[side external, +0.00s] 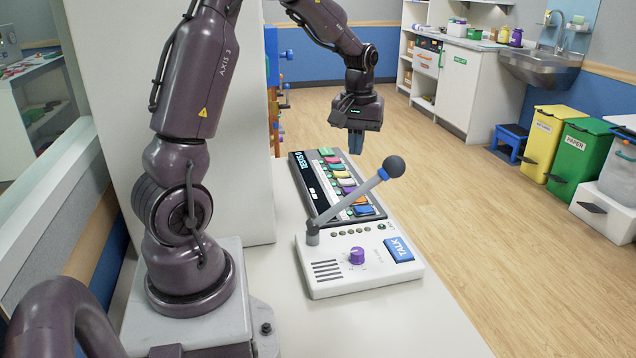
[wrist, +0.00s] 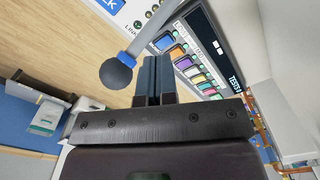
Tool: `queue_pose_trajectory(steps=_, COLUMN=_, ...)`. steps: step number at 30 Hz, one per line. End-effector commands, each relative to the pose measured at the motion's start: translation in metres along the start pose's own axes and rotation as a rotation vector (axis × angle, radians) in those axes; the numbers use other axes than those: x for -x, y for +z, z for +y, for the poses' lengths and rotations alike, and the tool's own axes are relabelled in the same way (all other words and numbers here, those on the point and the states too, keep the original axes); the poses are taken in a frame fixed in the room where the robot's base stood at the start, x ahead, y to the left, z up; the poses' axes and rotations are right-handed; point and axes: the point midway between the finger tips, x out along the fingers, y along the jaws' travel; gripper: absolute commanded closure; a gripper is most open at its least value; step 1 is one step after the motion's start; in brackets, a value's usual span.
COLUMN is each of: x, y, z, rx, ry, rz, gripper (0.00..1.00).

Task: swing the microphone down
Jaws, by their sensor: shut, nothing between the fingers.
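The microphone (side external: 393,167) has a dark round head on a grey boom with a blue band. The boom (side external: 345,205) rises at a slant from a post at the back left of a white intercom base (side external: 350,283), toward the upper right. My gripper (side external: 356,150) is shut and empty, pointing down above the far end of the keyed panel, behind and left of the microphone head, apart from it. In the wrist view the fingers (wrist: 153,75) are together, and the microphone head (wrist: 117,72) shows just left of them.
A dark panel with coloured keys (side external: 304,180) lies behind the intercom base on the white counter (side external: 400,330). The base carries a purple knob (side external: 357,255) and a blue TALK button (side external: 399,249). A white wall block stands left. Open floor lies right of the counter.

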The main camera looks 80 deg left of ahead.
Motion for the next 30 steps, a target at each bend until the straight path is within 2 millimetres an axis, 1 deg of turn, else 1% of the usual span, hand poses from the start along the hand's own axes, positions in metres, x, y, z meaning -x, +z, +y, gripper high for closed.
queue_pose_trajectory(steps=3, x=0.013, y=0.000, z=0.000, rx=0.000, ry=0.001, rz=0.003, gripper=1.00)
queue_pose_trajectory(steps=15, x=0.051, y=0.000, z=0.000, rx=0.000, ry=0.001, rz=0.002, gripper=1.00)
queue_pose_trajectory(steps=20, x=0.057, y=0.000, z=0.000, rx=0.000, ry=0.000, rz=0.001, gripper=1.00)
queue_pose_trajectory(steps=30, x=0.057, y=0.000, z=0.000, rx=0.000, ry=0.000, rz=0.000, gripper=1.00)
